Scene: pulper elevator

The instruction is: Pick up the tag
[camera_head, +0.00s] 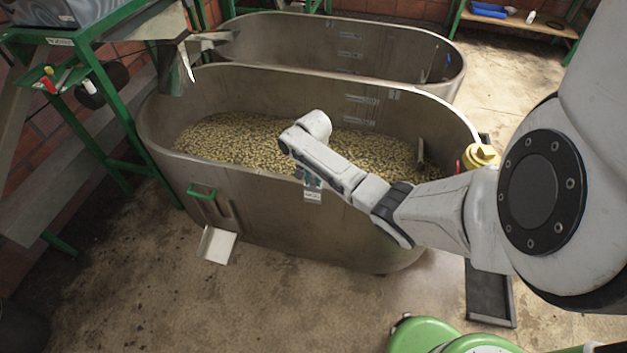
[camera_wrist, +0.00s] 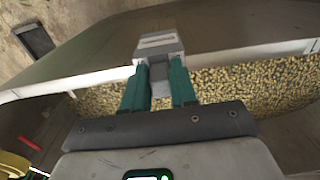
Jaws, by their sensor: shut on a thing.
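The tag (camera_wrist: 158,44) is a small pale grey plate with a line of print on it. In the wrist view it sits between the two green fingers of my gripper (camera_wrist: 159,70), which are shut on it. In the head view the tag (camera_head: 313,196) shows below my gripper (camera_head: 311,180), in front of the near tank's front wall, just under the rim. I cannot tell whether it touches the rim or the wall. The fingers partly hide its lower part in the wrist view.
The near metal tank (camera_head: 290,225) holds a bed of yellowish beans (camera_head: 240,135). A second tank (camera_head: 350,45) stands behind it. A small spout (camera_head: 217,244) sticks out at the near tank's front left. A yellow-capped fitting (camera_head: 481,156) is at its right end. Floor in front is clear.

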